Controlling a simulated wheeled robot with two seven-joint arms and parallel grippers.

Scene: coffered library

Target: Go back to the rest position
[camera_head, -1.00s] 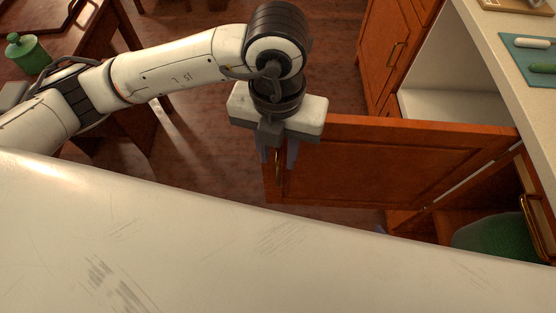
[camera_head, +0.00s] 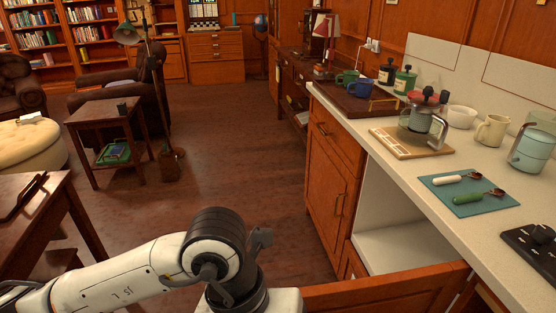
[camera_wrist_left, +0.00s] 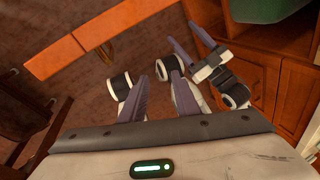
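My left arm comes in from the bottom left of the head view; its gripper is cut off below the lower edge. In the left wrist view my left gripper (camera_wrist_left: 156,85) has its two purple-grey fingers apart with nothing between them. The open cabinet door (camera_wrist_left: 100,40) lies beyond the fingertips, with its handle (camera_wrist_left: 106,52) clear of them. The door's top also shows in the head view (camera_head: 390,287). My right gripper (camera_wrist_left: 190,44) shows beyond, at the upper right of the left wrist view, its fingers apart and empty; it is out of the head view.
The counter (camera_head: 400,170) on the right carries a blue mat (camera_head: 440,182), a coffee press (camera_head: 418,125) and mugs. The open cabinet (camera_head: 385,250) is below it. A wooden table (camera_head: 55,225) stands at the left. The floor (camera_head: 240,170) between is clear.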

